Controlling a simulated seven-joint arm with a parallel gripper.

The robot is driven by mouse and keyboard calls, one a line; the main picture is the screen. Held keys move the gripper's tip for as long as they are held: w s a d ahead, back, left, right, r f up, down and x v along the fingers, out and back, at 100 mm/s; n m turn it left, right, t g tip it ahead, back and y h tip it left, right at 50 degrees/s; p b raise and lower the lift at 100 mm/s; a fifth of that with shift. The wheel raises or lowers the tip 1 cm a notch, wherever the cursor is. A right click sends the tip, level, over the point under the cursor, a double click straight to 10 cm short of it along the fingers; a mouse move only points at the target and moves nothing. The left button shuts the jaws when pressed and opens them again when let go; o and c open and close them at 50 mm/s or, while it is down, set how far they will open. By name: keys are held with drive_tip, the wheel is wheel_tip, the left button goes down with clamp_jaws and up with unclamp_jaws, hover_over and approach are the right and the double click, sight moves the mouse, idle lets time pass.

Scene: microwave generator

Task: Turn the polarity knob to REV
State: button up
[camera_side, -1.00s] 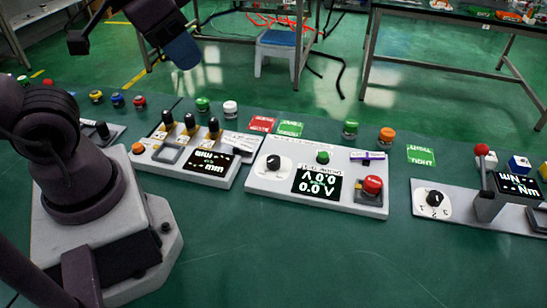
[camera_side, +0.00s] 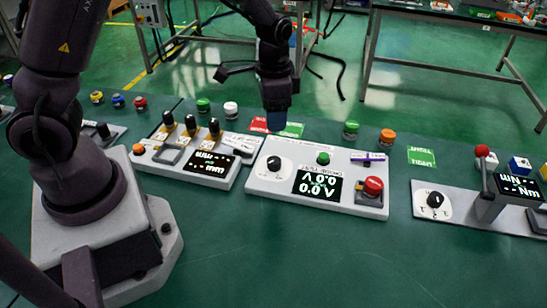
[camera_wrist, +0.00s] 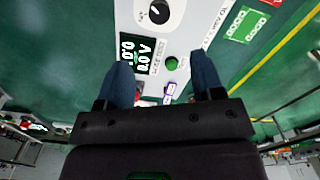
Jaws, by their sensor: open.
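A black knob (camera_side: 274,162) with a white pointer mark sits on a white dial plate at the left of the middle white panel (camera_side: 262,184). It also shows at the top of the wrist view (camera_wrist: 159,11). Its dial lettering is too small to read, so I cannot tell which setting it points to or confirm that it is the polarity knob. My gripper (camera_side: 275,122) hangs beyond the panel's far edge in the side view, apart from the knob. In the wrist view its two blue fingers (camera_wrist: 160,62) are spread with nothing held between them.
The middle panel also bears a green button (camera_side: 323,158), a lit display (camera_side: 317,185), a red button (camera_side: 372,186) and a purple-marked part (camera_side: 367,156). A three-lever panel (camera_side: 190,160) stands left and another knob panel (camera_side: 434,200) right. Coloured buttons and cards line the back.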

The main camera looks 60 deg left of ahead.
sight(274, 160)
wheel_tip(274, 160, down, 13)
idle(0.5)
drive_tip(key=c, duration=0.9)
